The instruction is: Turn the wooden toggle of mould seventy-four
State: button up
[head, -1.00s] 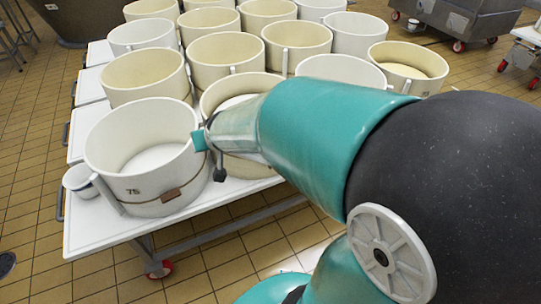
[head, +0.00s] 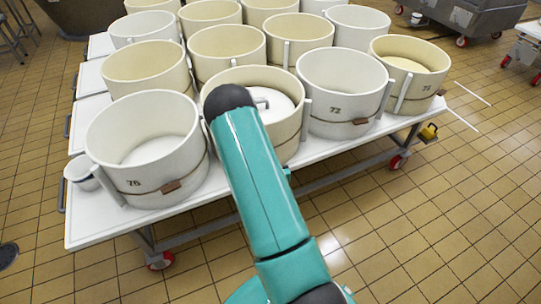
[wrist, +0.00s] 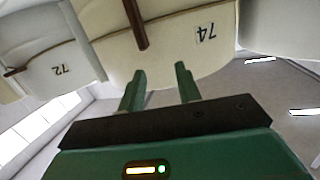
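Mould seventy-four (wrist: 205,60) fills the upper middle of the wrist view, its label "74" appearing tilted. Its wooden toggle (wrist: 138,22) is a dark brown bar running up out of the frame on the cream wall. My gripper (wrist: 160,68) is open and empty, its two green fingers apart, pointing at the mould's wall below the toggle in the picture. I cannot tell whether they touch the wall. In the head view, the cream mould (head: 285,130) between those marked 76 and 72 is partly behind my arm, which hides its label, toggle and my gripper.
Mould 76 (head: 150,150) stands left and mould 72 (head: 340,95) right, both with small wooden toggles. Several more moulds stand behind on the white table (head: 105,225). The tiled floor (head: 420,220) in front is clear.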

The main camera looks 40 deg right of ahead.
jog(key=s+f+n+t, duration=0.2)
jog(key=s+f, duration=0.4)
jog(key=s, duration=0.1)
jog(key=shift+y, duration=0.3)
jog(key=x, duration=1.3)
jog(key=shift+w+d+r, duration=0.2)
jog(key=shift+w+r, duration=0.05)
grip_shut()
